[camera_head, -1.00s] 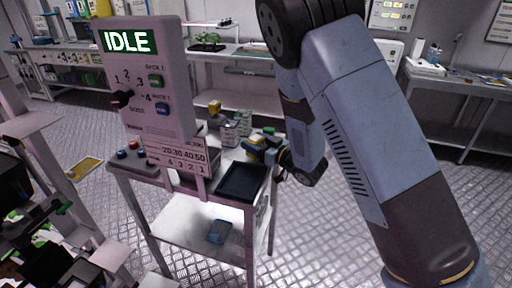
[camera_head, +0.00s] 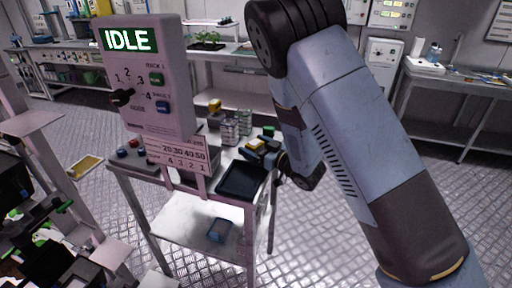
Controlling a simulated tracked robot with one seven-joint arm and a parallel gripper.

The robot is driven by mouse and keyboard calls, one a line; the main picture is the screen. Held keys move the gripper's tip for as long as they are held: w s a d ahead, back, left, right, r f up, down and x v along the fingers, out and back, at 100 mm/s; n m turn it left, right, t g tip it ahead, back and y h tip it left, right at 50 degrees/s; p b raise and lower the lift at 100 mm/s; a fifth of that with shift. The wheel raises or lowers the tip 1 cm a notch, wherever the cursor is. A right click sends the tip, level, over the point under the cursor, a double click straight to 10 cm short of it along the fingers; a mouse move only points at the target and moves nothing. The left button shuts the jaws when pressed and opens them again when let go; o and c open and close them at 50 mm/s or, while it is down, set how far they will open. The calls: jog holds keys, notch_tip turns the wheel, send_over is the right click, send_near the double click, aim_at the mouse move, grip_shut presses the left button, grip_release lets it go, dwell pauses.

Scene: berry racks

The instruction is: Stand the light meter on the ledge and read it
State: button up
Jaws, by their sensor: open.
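My arm reaches down over the right side of a small metal cart. My gripper (camera_head: 268,153) is small and dark at the cart's right edge, open, with its fingers hard to make out. A yellow and dark thing (camera_head: 256,146) lies right by it; I cannot tell if they touch. A small yellow thing (camera_head: 214,106) stands farther back on the cart. I cannot tell which of these, if either, is the light meter, and I see no reading. A pale shelf (camera_head: 32,124) on the rack at left may be the ledge; I cannot tell.
A control box (camera_head: 147,80) showing IDLE rises at the cart's front, with a number plate (camera_head: 178,156) below. A black tray (camera_head: 242,180) and stacked small boxes (camera_head: 230,130) take up cart space. A blue item (camera_head: 219,230) lies on the lower shelf. The floor at right is clear.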

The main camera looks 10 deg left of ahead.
jog(key=v, duration=1.2)
